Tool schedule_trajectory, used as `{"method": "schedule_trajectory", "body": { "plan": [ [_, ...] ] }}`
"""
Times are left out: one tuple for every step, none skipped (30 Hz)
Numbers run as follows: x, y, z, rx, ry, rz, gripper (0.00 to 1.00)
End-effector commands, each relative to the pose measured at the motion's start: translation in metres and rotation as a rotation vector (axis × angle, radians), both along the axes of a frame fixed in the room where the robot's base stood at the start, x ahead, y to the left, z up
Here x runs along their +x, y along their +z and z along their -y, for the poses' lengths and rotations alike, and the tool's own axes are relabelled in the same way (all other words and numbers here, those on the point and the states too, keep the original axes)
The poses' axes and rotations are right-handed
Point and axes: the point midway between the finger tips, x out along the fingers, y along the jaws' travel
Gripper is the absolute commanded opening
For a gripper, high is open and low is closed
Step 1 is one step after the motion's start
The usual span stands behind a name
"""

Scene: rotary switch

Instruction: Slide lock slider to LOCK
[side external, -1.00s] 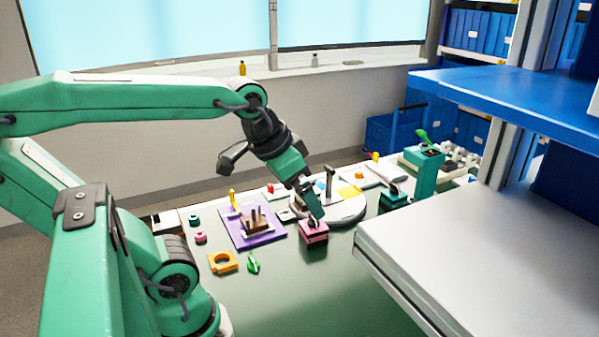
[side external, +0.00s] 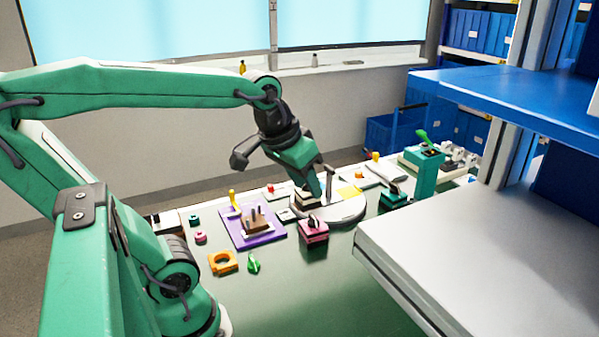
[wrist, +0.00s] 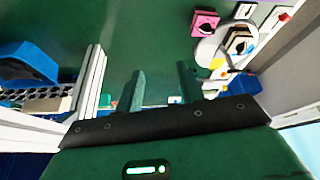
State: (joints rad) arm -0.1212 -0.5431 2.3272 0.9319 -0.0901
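A pink block with a dark knob (side external: 313,231) stands on the green table; it also shows at the top of the wrist view (wrist: 204,22). Behind it is a round white plate (side external: 347,211) bearing a beige block with a dark knob (wrist: 239,40). I cannot tell for sure which part is the lock slider. My gripper (side external: 313,196) is above the round plate, behind the pink block. In the wrist view the two fingers of my gripper (wrist: 161,70) stand apart with nothing between them. In the side view the fingertips partly cover the beige block.
A purple board (side external: 240,238) with a brown block is to the left. An orange ring (side external: 222,262) and a green piece (side external: 253,264) lie in front. A green post (side external: 425,175) stands at the right. A grey shelf (side external: 470,250) rises at the right front.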

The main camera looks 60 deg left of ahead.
Motion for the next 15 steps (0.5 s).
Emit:
{"method": "schedule_trajectory", "body": {
  "plan": [
    [0.009, 0.002, -0.009, -0.009, 0.041, -0.014, 0.38],
    [0.014, 0.003, -0.013, -0.013, 0.062, -0.021, 0.38],
    [0.021, 0.004, -0.019, -0.020, 0.092, -0.030, 0.38],
    [0.025, 0.005, -0.024, -0.025, 0.114, -0.037, 0.38],
    [0.030, 0.006, -0.029, -0.029, 0.135, -0.042, 0.38],
    [0.036, 0.007, -0.036, -0.037, 0.164, -0.051, 0.38],
    [0.041, 0.007, -0.041, -0.042, 0.186, -0.057, 0.38],
    [0.046, 0.007, -0.047, -0.046, 0.209, -0.063, 0.38],
    [0.052, 0.007, -0.054, -0.053, 0.237, -0.071, 0.38],
    [0.056, 0.007, -0.060, -0.059, 0.260, -0.076, 0.38],
    [0.061, 0.006, -0.065, -0.063, 0.281, -0.082, 0.38],
    [0.066, 0.006, -0.074, -0.070, 0.312, -0.090, 0.38],
    [0.071, 0.005, -0.079, -0.076, 0.334, -0.097, 0.38],
    [0.075, 0.004, -0.086, -0.080, 0.355, -0.102, 0.38],
    [0.080, 0.003, -0.094, -0.087, 0.384, -0.109, 0.38]
  ]
}}
